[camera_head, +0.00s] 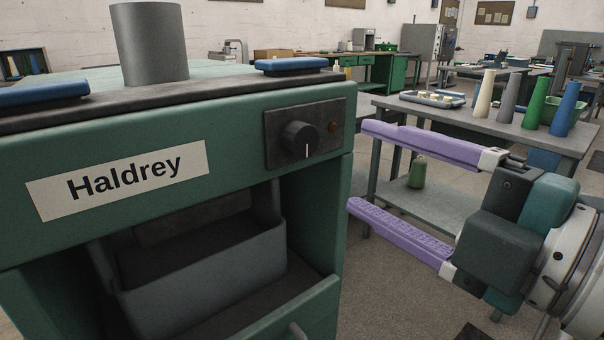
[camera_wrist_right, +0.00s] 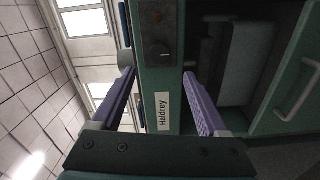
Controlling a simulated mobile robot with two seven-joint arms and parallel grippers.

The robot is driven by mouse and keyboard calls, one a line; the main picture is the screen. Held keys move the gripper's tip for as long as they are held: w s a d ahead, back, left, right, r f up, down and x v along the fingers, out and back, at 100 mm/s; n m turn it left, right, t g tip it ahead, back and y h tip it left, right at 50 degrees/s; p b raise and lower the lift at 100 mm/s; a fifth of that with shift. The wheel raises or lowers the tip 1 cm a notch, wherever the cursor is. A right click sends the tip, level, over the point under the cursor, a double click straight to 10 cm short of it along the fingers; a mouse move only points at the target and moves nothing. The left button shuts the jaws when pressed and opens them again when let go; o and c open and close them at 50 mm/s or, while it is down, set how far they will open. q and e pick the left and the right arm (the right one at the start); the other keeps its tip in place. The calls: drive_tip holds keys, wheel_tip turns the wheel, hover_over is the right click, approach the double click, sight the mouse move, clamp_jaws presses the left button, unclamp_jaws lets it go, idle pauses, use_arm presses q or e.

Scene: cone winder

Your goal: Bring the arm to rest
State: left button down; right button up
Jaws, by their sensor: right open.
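My right gripper (camera_head: 358,165) comes in from the right in the head view, with its purple fingers spread apart and nothing between them. Its fingertips point left, close to the right side of the green Haldrey machine (camera_head: 230,120). The machine has a black knob (camera_head: 299,139) with a white mark pointing down. In the right wrist view the open fingers (camera_wrist_right: 160,80) frame the machine's front, with the Haldrey label (camera_wrist_right: 163,112) and the knob (camera_wrist_right: 160,54) between or beyond them. My left gripper is in neither view.
The machine's front has an open bay with a grey bin (camera_head: 200,275). A grey cylinder (camera_head: 150,45) and blue pads (camera_head: 291,64) sit on top. At right, a table (camera_head: 450,120) holds several cones and a tray (camera_head: 432,99); a green bottle-like object (camera_head: 417,172) stands on its lower shelf.

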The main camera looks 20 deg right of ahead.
drive_tip(key=shift+s+d, duration=0.1)
drive_tip(key=shift+s, duration=0.3)
drive_tip(key=s+d+m+g+h+p, duration=0.5)
drive_tip(key=d+m+g+h+p, duration=0.15)
drive_tip(key=m+p, duration=0.55)
drive_tip(key=s+a+r+m+g+p, duration=0.2)
drive_tip(key=s+m+g+p, duration=0.15)
drive_tip(key=s, duration=0.25)
drive_tip(key=s+a+r+m+g+p, duration=0.1)
drive_tip(key=s+a+m+g+p, duration=0.25)
drive_tip(key=s, duration=0.25)
wheel_tip(320, 180, up, 35)
drive_tip(key=d+p, duration=0.1)
drive_tip(key=p, duration=3.4)
drive_tip(key=shift+w+r+n, duration=0.2)
drive_tip(key=shift+w+n, duration=0.05)
drive_tip(key=shift+n, duration=0.05)
drive_tip(key=shift+d+y, duration=0.1)
drive_tip(key=shift+y, duration=0.15)
